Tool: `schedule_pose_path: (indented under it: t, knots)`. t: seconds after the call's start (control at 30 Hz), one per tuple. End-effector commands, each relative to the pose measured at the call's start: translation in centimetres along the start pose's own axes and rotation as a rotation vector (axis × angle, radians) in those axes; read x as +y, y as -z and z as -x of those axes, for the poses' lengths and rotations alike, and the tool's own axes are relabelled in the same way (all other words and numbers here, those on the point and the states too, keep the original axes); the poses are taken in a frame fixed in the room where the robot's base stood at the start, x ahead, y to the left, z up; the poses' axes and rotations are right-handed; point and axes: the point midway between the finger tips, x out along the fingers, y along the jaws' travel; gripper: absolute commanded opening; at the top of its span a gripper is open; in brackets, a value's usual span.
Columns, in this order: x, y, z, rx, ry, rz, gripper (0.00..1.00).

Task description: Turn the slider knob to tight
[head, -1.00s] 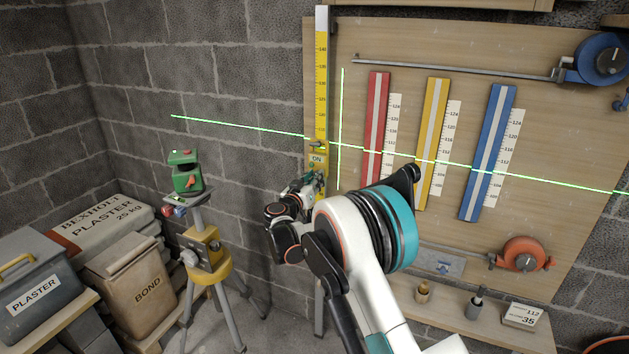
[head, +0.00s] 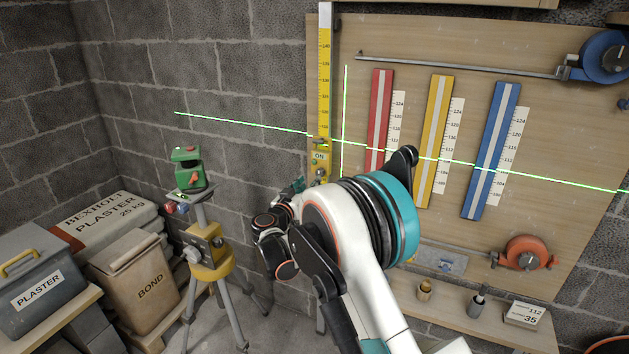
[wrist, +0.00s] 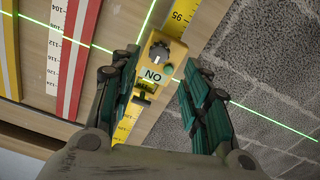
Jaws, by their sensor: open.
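The yellow slider (head: 319,157) sits on the upright yellow-and-white measuring staff (head: 324,80), with an ON label. Its grey round knob (head: 320,173) is below the label in the head view. In the wrist view the slider (wrist: 172,60) appears upside down, its knob (wrist: 160,53) bearing a pale mark. Any tight marking is too small to read. My gripper (head: 299,184) is just left of and below the slider in the head view. In the wrist view my gripper (wrist: 160,68) is open, its dark green fingers on either side of the slider's outline, holding nothing.
A tripod (head: 208,255) with a green laser level (head: 187,170) stands left of my arm. Red, yellow and blue strips (head: 490,150) hang on the wooden board (head: 420,65) to the right. Plaster bins (head: 40,290) stand at the lower left. A small shelf (head: 450,310) is below the board.

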Motion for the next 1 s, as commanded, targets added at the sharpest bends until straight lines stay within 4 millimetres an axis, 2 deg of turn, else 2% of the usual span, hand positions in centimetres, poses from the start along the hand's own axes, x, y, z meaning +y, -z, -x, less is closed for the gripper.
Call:
schedule_pose_path:
  t: [0.1, 0.3, 0.47, 0.77, 0.87, 0.97, 1.0]
  knots:
    - [0.0, 0.0, 2.3, 0.0, 0.002, 0.0, 0.43]
    - [0.0, 0.0, 4.6, 0.0, 0.0, 0.0, 0.43]
    - [0.0, 0.0, 5.1, 0.0, 0.0, 0.0, 0.43]
    - [0.3, 0.1, 5.0, -0.004, -0.001, -0.001, 0.43]
    - [1.9, 0.6, 4.2, -0.031, -0.002, -0.008, 0.43]
    - [5.1, 1.4, 3.0, -0.089, 0.0, -0.03, 0.43]
    - [6.8, 1.8, 2.5, -0.119, 0.003, -0.042, 0.43]
